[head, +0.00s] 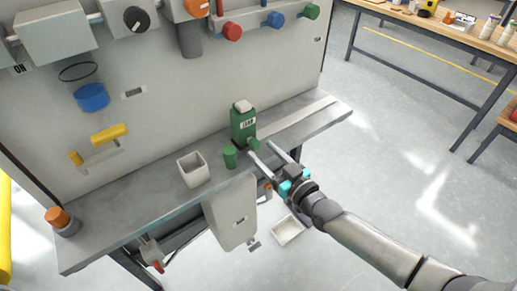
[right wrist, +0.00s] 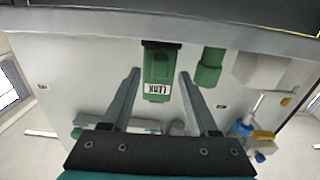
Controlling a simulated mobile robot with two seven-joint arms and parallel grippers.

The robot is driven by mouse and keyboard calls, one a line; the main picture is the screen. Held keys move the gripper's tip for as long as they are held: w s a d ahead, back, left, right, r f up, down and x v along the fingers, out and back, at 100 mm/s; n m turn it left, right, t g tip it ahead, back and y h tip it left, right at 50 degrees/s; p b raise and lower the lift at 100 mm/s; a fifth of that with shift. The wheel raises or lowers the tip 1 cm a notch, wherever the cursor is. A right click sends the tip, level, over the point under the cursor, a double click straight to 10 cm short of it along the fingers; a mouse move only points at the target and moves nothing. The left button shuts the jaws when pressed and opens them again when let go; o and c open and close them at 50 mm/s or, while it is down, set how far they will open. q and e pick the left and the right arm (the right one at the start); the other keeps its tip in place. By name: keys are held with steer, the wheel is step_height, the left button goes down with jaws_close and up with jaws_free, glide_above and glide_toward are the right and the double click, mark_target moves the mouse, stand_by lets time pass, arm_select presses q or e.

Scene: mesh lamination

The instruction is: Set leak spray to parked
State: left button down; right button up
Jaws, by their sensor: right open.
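The leak spray (head: 243,126) is a green bottle with a pale top and a white label. It stands upright on the grey shelf, and a small green part sticks out low on its right side. My right gripper (head: 261,150) is open and empty in front of the bottle, its fingers pointing at it. In the right wrist view the bottle (right wrist: 158,68) appears upside down, between the two spread fingers (right wrist: 160,75). I cannot tell whether either finger touches it. My left gripper is not in view.
A short green cylinder (head: 230,157) stands just left of the bottle, with an open pale box (head: 193,169) further left. An orange-topped knob (head: 58,218) is at the shelf's left end. Coloured knobs line the panel above.

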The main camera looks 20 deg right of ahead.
mark_target(247, 130)
steer(key=shift+x, duration=1.45)
steer(key=shift+c, duration=0.2)
jaws_close()
